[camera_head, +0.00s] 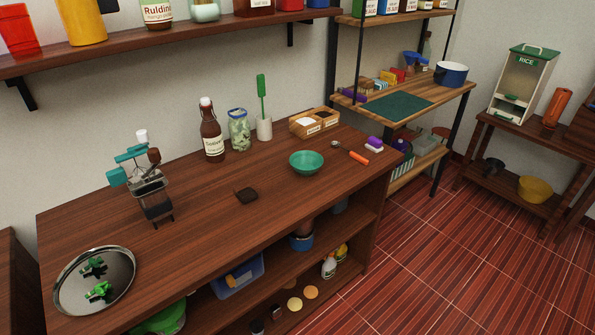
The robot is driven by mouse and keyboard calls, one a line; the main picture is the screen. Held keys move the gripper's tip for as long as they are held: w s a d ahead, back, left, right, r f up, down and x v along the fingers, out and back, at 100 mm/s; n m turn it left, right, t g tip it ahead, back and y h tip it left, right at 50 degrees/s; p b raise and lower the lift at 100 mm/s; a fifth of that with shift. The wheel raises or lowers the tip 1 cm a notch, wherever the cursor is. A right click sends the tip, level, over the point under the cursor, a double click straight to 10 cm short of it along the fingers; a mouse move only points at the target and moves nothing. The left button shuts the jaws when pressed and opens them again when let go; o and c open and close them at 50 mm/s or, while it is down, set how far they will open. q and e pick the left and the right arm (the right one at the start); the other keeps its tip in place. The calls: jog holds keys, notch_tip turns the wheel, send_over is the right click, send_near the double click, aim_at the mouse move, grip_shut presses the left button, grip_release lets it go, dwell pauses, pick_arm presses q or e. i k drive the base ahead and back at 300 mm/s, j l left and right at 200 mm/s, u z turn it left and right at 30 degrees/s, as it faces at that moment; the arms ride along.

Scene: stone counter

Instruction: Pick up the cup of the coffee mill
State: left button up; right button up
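The coffee mill (150,187) seems to be the small upright machine at the left of the wooden counter. It has a metal frame, teal parts, a brown knob and a white top piece. A dark cup-like part (157,210) sits low within its frame, partly behind the frame bars. I cannot tell its exact outline. Neither of my grippers shows in this view.
A round metal tray (67,304) with green items lies at the counter's front left. A brown bottle (211,137), a jar (239,134) and a green bowl (306,162) stand farther right. A shelf (190,36) hangs above.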

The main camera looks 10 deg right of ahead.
aim_at(247, 192)
jog(key=i+l+u, duration=0.1)
jog(key=u, duration=0.25)
jog(key=i+l+u, duration=0.1)
jog(key=l+u, duration=0.15)
jog(key=u, duration=0.15)
jog(key=l+u, duration=0.2)
jog(key=u, duration=0.15)
jog(key=i+l, duration=0.05)
